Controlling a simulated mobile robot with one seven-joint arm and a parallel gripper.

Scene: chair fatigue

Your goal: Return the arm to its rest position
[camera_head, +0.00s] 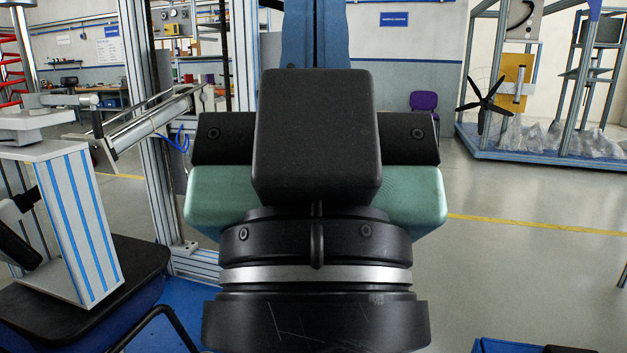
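My arm (316,308) fills the lower middle of the head view. It shows as black round links with a silver ring, with a large black block-shaped part (316,130) above them. No fingertips can be made out, so I cannot tell whether my gripper is open or shut. Nothing held is visible. The rest position itself is not marked in the view.
A green rounded pad (215,200) shows behind the arm, its middle hidden. A white, blue-striped column (75,225) stands left on a dark base. A metal cylinder (160,117) juts from the left. A purple chair (424,101) stands far back.

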